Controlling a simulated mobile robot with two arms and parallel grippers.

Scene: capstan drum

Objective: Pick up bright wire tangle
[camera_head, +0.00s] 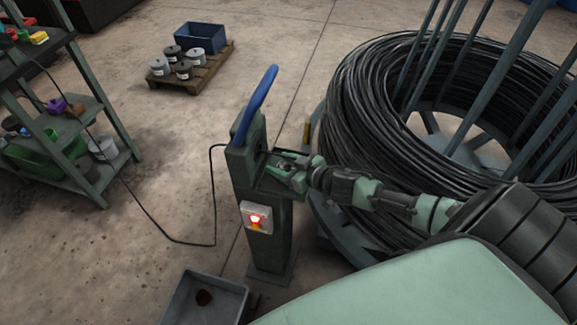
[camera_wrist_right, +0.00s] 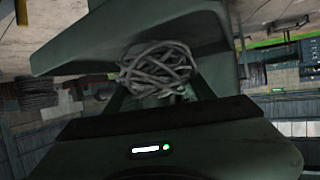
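The wire tangle (camera_wrist_right: 158,68) is a loose ball of bright grey wire in the middle of the right wrist view. It shows just beyond the dark gripper body with its small green light. Dark green surfaces lie behind and around it. In the head view my right gripper (camera_head: 290,170) is at the top of a green post (camera_head: 262,215), below the blue handle (camera_head: 262,97). I cannot make out the tangle there, and whether the fingers are closed on it is unclear. My left gripper is out of view.
A large coil of black cable (camera_head: 362,125) on a frame with slanted bars stands right of the post. A grey bin (camera_head: 180,300) stands on the floor in front.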

